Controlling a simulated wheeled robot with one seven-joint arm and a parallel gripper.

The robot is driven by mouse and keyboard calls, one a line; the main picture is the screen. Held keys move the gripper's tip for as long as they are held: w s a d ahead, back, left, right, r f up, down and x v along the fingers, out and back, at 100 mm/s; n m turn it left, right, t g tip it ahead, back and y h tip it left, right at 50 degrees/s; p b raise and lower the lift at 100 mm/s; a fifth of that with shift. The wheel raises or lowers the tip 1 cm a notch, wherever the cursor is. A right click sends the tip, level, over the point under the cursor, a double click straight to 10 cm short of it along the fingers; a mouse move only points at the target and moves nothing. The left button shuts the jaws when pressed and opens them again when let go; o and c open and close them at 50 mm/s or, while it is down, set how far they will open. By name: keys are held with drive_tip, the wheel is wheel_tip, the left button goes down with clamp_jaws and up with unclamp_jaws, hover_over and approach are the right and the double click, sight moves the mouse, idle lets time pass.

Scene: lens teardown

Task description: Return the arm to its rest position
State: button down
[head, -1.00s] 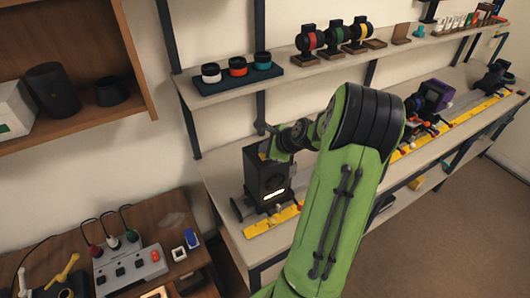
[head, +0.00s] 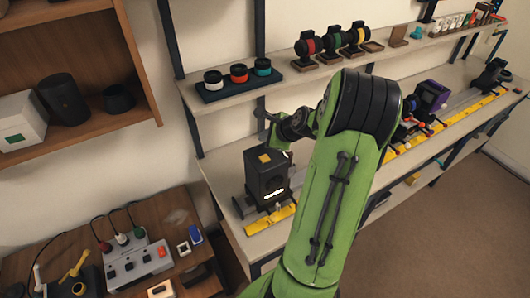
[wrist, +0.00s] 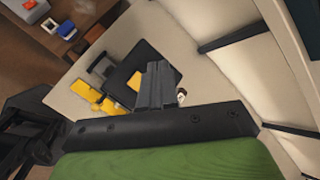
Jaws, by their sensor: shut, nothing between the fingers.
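My gripper (wrist: 155,85) shows in the wrist view with its dark fingers together and nothing between them. It hangs above the black box (wrist: 142,62) on the bench. In the head view my green arm reaches forward over the bench, and the gripper's fingertips are hard to make out near the wall side of the arm. The black box (head: 267,180) stands upright on the bench with a yellow patch on top and a lit strip on its front, below and left of my wrist.
A yellow rail (head: 268,220) runs along the bench (head: 225,170), partly behind my arm. Above is a shelf (head: 215,112) with ringed lenses (head: 239,73). A side table (head: 60,245) with a switch box (head: 137,265) stands at left. The floor at right is clear.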

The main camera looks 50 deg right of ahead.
drive_tip(key=shift+f, duration=0.15)
drive_tip(key=s+a+r+n+g+b, duration=0.15)
drive_tip(key=a+r+n, duration=0.25)
drive_tip(key=a+n, duration=0.55)
drive_tip(key=s+a+r+n+g, duration=0.2)
drive_tip(key=a+r+n, duration=0.3)
drive_tip(key=a, duration=0.8)
drive_tip(key=s+a+n, duration=0.4)
drive_tip(key=s+n, duration=0.3)
drive_tip(key=s+a+n+y, duration=0.1)
drive_tip(key=s+a+n, duration=0.3)
drive_tip(key=s+n, duration=0.2)
drive_tip(key=shift+s+a+r+n+b, duration=0.2)
drive_tip(key=shift+s+a+n+b, duration=0.2)
drive_tip(key=shift+s, duration=0.5)
